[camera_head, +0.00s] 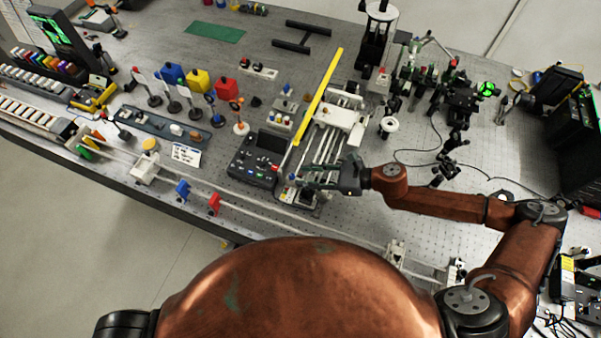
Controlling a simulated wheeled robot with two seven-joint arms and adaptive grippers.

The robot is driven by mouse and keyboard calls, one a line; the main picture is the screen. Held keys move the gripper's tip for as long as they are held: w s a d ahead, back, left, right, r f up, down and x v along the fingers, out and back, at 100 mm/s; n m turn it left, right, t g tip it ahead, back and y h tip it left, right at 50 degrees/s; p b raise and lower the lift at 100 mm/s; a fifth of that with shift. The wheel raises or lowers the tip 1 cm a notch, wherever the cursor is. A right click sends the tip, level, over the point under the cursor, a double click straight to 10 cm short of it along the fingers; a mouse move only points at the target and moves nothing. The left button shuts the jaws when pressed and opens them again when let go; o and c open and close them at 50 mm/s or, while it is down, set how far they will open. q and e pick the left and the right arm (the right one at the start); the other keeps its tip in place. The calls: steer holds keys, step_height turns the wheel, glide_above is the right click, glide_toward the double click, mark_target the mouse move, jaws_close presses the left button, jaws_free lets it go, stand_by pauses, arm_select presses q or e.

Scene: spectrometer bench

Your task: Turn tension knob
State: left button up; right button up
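My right gripper (308,176) reaches in from the right, low over the bench, with its fingers pointing left. Its two fingers look spread apart, with nothing seen between them. A small dark device (296,194) at the lower end of the metal rails (322,150) lies just below and left of the fingertips. A tension knob cannot be made out for certain; it may be small or hidden by the fingers. I cannot tell whether the fingers touch the device. My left gripper is not in view.
A dark control box (257,158) with a screen and buttons stands just left of the gripper. A yellow bar (322,92) and a white carriage (342,116) lie beyond it. Optical mounts (440,88) crowd the right. A long rail (260,211) runs along the near edge.

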mark_target(292, 177)
steer(key=shift+x, duration=1)
steer(key=shift+a, duration=0.25)
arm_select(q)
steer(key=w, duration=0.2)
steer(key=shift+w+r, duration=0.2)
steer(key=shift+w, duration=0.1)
arm_select(e)
steer(key=shift+w+f, duration=0.1)
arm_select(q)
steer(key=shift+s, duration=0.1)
arm_select(e)
steer(key=c, duration=0.4)
jaws_close()
steer(key=shift+d, duration=0.25)
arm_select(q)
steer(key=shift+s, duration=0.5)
arm_select(e)
steer(key=shift+a, duration=0.2)
